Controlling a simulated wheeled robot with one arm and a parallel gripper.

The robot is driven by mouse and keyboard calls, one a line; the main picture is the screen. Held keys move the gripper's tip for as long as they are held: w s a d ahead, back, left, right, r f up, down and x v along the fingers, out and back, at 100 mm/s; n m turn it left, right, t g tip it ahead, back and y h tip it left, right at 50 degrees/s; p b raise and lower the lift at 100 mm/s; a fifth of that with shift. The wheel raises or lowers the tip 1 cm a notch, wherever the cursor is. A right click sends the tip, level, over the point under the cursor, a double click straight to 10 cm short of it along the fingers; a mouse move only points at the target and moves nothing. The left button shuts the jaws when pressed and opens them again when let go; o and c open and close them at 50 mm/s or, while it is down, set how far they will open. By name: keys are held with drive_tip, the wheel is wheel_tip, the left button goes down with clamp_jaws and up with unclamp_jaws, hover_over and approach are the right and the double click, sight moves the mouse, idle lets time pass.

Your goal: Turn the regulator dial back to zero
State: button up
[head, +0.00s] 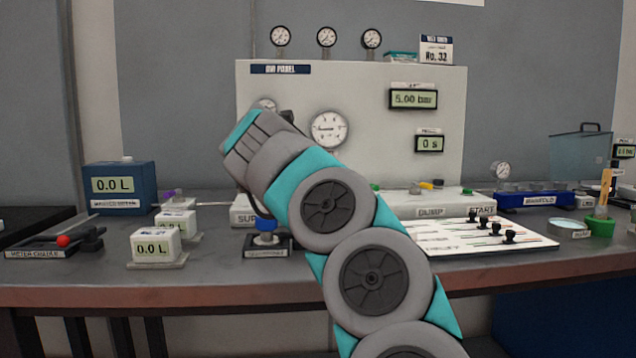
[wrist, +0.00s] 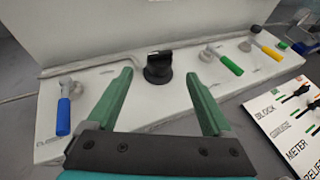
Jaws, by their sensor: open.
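The regulator dial (wrist: 158,67) is a black knob on the pale plinth at the foot of the panel, with a light mark on its top. In the head view my arm hides it. My gripper (wrist: 157,78) has green fingers, spread apart and empty. In the wrist view the dial appears between and just beyond the fingertips; contact cannot be told. The air panel (head: 370,160) carries a large round gauge (head: 328,130), a display (head: 413,98) reading 5.00 bar and a second display (head: 429,144) reading 0 s.
A blue-handled valve (wrist: 64,108) stands left of the dial, a green-handled valve (wrist: 222,62) and a yellow-handled valve (wrist: 264,46) to its right. A white board (head: 480,238) with black pegs lies in front. Small meters (head: 156,246) reading 0.0 L stand at the left.

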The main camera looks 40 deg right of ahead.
drive_tip(key=shift+p+x, duration=0.7)
drive_tip(key=shift+x, duration=3.2)
drive_tip(key=shift+a+f, duration=0.1)
drive_tip(key=shift+c, duration=0.2)
drive_tip(key=c, duration=1.3)
drive_tip(key=shift+s+y, duration=0.1)
drive_tip(key=shift+y, duration=0.2)
